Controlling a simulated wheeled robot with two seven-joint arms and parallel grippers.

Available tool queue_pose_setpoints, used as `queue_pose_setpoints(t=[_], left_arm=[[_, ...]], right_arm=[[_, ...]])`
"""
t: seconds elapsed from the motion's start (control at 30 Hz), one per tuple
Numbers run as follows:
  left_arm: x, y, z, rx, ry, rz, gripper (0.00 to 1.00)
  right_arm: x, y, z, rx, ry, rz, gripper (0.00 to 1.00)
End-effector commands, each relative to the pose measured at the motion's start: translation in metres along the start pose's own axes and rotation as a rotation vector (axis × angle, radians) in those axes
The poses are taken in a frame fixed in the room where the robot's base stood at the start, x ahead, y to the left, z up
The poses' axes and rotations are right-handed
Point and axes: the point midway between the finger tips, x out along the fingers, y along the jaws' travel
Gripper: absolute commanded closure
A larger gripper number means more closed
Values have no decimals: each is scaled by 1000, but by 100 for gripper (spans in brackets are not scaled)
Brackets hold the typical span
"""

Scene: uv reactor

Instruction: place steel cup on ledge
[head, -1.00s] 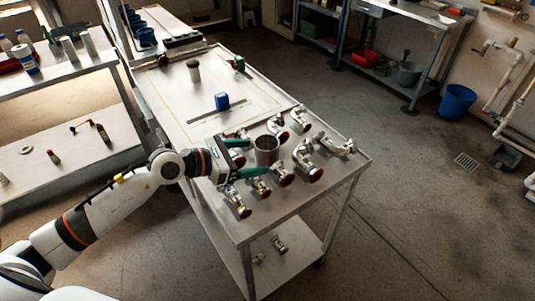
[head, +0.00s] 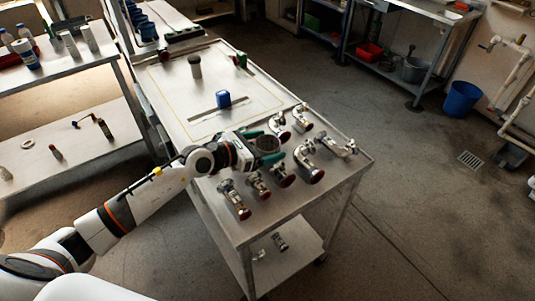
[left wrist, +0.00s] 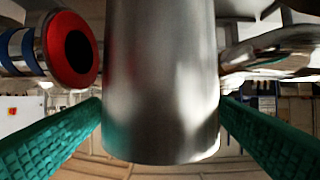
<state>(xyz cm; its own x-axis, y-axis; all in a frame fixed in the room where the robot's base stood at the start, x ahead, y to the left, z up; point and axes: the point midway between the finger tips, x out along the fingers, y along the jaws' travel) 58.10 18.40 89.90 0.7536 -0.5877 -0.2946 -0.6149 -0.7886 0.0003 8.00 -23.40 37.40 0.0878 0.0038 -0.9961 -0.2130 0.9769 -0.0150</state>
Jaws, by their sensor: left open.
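The steel cup (head: 267,143) stands among the metal pipe fittings near the right side of the steel bench, its dark open top facing up. In the left wrist view the cup (left wrist: 160,85) fills the middle as a shiny grey cylinder. My left gripper (head: 264,147) is open, with one green finger on each side of the cup. In the left wrist view the fingers flank its lower end; whether they touch it I cannot tell. My right gripper is out of view. I cannot tell which surface is the ledge.
Several pipe fittings with red ends (head: 308,160) crowd around the cup. A dark-topped cylinder (head: 195,67) stands beyond. The bench's middle is largely clear.

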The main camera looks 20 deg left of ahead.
Motion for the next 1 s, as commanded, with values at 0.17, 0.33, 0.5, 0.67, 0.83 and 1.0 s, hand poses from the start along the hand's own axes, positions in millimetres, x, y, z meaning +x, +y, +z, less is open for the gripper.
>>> queue_pose_setpoints(t=[0.17, 0.33, 0.5, 0.67, 0.83, 1.0], left_arm=[[24, 0, 0, 0, 1, 0, 17], [27, 0, 1, 1, 0, 0, 17], [27, 0, 1, 1, 0, 0, 25], [27, 0, 1, 1, 0, 0, 52], [27, 0, 1, 1, 1, 0, 69], [26, 0, -2, 2, 1, 0, 69]], right_arm=[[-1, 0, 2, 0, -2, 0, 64], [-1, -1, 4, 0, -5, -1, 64], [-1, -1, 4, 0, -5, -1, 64], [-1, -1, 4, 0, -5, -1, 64], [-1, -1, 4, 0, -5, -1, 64], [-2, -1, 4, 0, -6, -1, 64]])
